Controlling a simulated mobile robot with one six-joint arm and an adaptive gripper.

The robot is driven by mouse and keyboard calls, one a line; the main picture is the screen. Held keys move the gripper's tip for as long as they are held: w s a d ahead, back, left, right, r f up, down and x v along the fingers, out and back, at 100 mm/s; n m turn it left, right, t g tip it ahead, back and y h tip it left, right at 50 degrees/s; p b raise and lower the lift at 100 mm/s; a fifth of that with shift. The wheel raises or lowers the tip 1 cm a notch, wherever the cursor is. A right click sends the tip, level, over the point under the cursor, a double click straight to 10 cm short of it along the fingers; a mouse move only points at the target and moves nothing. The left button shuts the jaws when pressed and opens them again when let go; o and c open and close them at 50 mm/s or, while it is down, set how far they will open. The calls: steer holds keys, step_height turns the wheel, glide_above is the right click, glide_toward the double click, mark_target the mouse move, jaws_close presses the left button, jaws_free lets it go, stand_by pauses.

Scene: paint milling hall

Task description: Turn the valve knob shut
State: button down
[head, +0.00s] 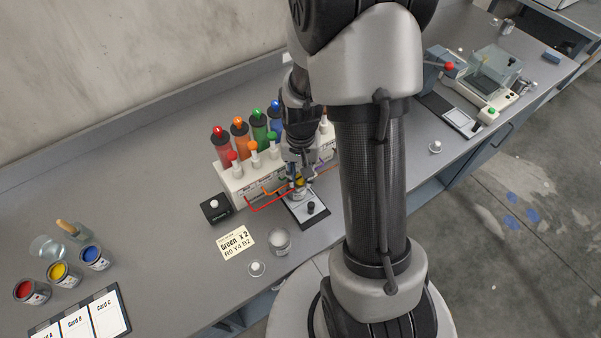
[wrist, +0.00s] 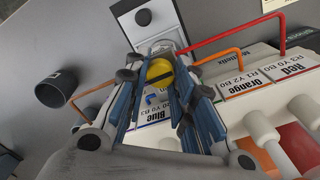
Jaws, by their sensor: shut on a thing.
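A small round yellow knob (wrist: 158,73) sits between the fingertips of my gripper (wrist: 157,76) in the wrist view. My fingers are closed on it from both sides and hide part of it; how far it is turned cannot be told. In the head view my gripper (head: 300,176) points down in front of the white dispenser rack (head: 235,188), with a bit of yellow at its tips. A small cup (head: 299,194) stands just below, on a scale (head: 308,217) with a black knob. The arm hides the rack's right part.
Red (head: 268,203) and orange pipes stick out of the rack beside my gripper. A black box (head: 215,208), a recipe card (head: 236,243) and a grey jar (head: 280,241) stand nearby. Paint tins (head: 62,274) are at the left. The bench between them and the rack is clear.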

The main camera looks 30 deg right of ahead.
mark_target(300, 177)
steer(key=shift+w, duration=0.1)
stand_by(0.5)
steer(key=c, duration=1.3)
jaws_free()
steer(key=shift+c, duration=0.2)
steer(key=shift+r, duration=0.1)
step_height(300, 177, up, 12)
